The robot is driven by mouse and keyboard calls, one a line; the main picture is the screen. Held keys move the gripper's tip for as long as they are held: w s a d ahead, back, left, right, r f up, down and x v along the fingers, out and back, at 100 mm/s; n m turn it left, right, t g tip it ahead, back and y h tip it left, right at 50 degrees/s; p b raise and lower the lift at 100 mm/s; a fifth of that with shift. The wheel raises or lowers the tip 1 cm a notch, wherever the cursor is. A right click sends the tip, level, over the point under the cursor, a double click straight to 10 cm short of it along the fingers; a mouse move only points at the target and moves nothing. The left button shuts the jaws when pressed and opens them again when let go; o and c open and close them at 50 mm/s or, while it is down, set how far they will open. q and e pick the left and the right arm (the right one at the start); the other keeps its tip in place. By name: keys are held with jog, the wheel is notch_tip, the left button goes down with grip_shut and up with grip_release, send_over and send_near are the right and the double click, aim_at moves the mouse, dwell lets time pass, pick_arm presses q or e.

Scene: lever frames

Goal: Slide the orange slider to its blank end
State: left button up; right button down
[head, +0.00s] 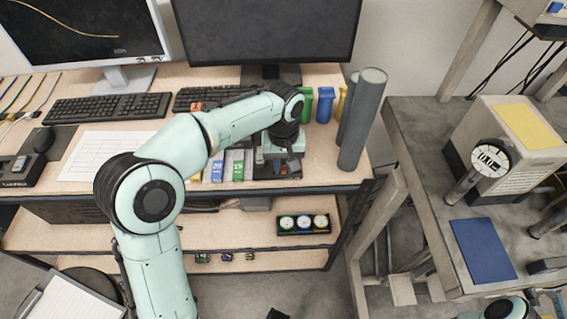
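My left arm reaches over the desk, and my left gripper (281,168) points down at a small dark unit (262,171) near the desk's front edge. A small orange-red spot shows at the fingertips. It may be the orange slider, but it is too small and too covered to tell. The slider's track and its blank end cannot be made out. Whether the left fingers are open or shut is not clear. Part of my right arm shows at the bottom right corner; its gripper is not in view.
Small coloured blocks (238,165) stand left of the gripper. Blue (325,104) and green upright holders and grey cylinders (362,120) stand to its right. Keyboards (107,108) and monitors are behind. A lower shelf holds a three-dial gauge (303,224). A grey bench (430,190) is at right.

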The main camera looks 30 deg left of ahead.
pick_arm(q)
grip_shut()
jog(key=shift+s+a, duration=0.3)
jog(key=shift+a, duration=0.2)
jog(key=shift+s+a, duration=0.25)
jog(key=shift+a, duration=0.25)
jog(key=o, duration=0.6)
grip_release()
jog(key=shift+c, duration=0.2)
